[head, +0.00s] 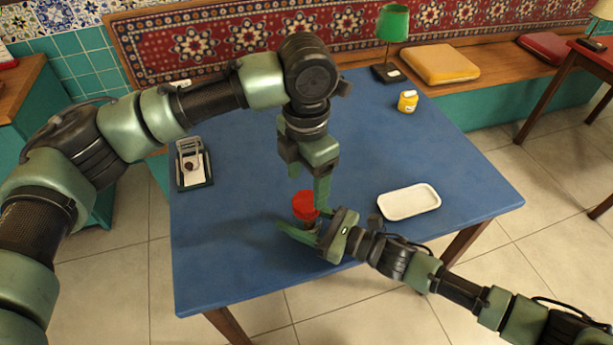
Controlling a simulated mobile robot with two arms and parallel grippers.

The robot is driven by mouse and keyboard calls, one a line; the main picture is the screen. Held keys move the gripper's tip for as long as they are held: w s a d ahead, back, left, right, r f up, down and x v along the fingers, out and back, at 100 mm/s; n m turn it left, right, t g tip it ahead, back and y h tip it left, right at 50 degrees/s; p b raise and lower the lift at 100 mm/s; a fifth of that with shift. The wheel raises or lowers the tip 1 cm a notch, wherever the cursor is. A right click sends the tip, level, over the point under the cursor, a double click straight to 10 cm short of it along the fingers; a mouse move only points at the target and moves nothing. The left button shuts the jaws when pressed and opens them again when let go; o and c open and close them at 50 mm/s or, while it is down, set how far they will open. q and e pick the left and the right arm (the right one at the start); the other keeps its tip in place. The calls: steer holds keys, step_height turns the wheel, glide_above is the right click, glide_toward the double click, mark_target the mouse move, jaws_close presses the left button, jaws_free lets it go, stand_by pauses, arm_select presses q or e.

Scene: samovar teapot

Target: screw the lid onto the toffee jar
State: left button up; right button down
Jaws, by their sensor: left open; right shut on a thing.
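The toffee jar (309,224) stands near the front edge of the blue table, mostly hidden by my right gripper's fingers. Its red lid (305,204) is on top of the jar; I cannot tell how tightly it sits. My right gripper (305,223) comes in from the right, low over the table, and is shut on the jar's body. My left gripper (308,186) points down from above, open, with its fingertips right at the lid. Whether the fingertips touch the lid is unclear.
On the blue table (240,250), a white tray (409,202) lies to the right. A dark-framed stand (194,165) is at the left. A yellow jar (407,102) and a green lamp (392,25) stand at the back right. The table's front left is clear.

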arm_select(q)
steer(key=n, duration=0.6)
steer(key=shift+r+n, duration=0.25)
steer(key=shift+n, duration=0.15)
steer(key=n, duration=0.6)
steer(key=shift+r, duration=0.2)
steer(key=n, duration=0.4)
steer(key=shift+r+n, duration=0.15)
steer(key=shift+n, duration=0.15)
steer(key=n, duration=0.4)
steer(key=shift+r, duration=0.1)
steer(key=n, duration=0.6)
steer(key=shift+r, duration=0.2)
steer(key=n, duration=0.4)
steer(key=shift+r+n, duration=0.15)
steer(key=shift+n, duration=0.15)
steer(key=n, duration=0.4)
steer(key=shift+r, duration=0.15)
steer(key=n, duration=0.6)
steer(key=shift+r, duration=0.15)
steer(key=n, duration=0.4)
steer(key=shift+r, duration=0.1)
